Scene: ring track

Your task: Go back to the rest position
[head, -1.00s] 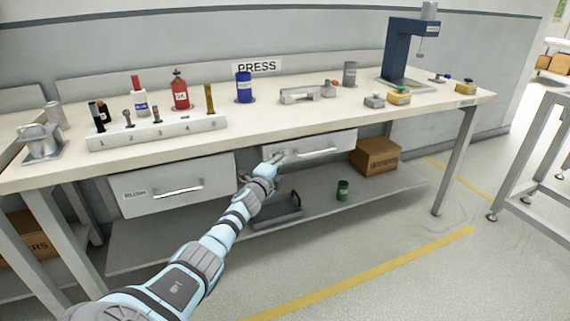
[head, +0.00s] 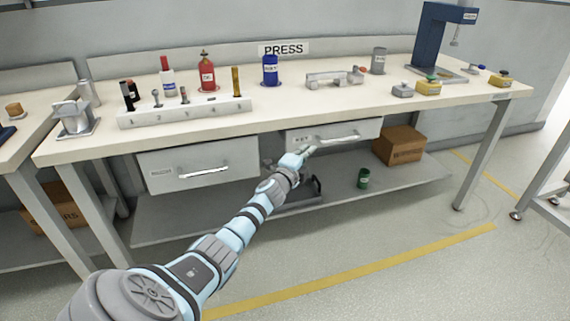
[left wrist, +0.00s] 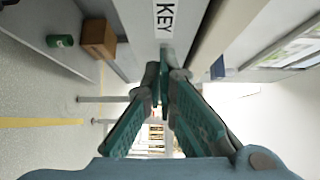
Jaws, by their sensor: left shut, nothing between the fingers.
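My left gripper (head: 308,151) is in front of the right-hand drawer (head: 362,131) under the press bench, near the left part of its front. In the left wrist view my left gripper (left wrist: 160,85) has its fingers together with nothing between them. The drawer's label, reading KEY, shows just above the fingertips there (left wrist: 164,16). I cannot tell whether the fingers touch the drawer front. My right gripper is not in view.
The bench top (head: 300,104) holds a tool rack (head: 185,112), bottles, a blue can (head: 270,70) and a blue press (head: 440,40). Below are another drawer (head: 200,172), a shelf with a cardboard box (head: 400,146) and a green can (head: 363,178). The floor in front is clear.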

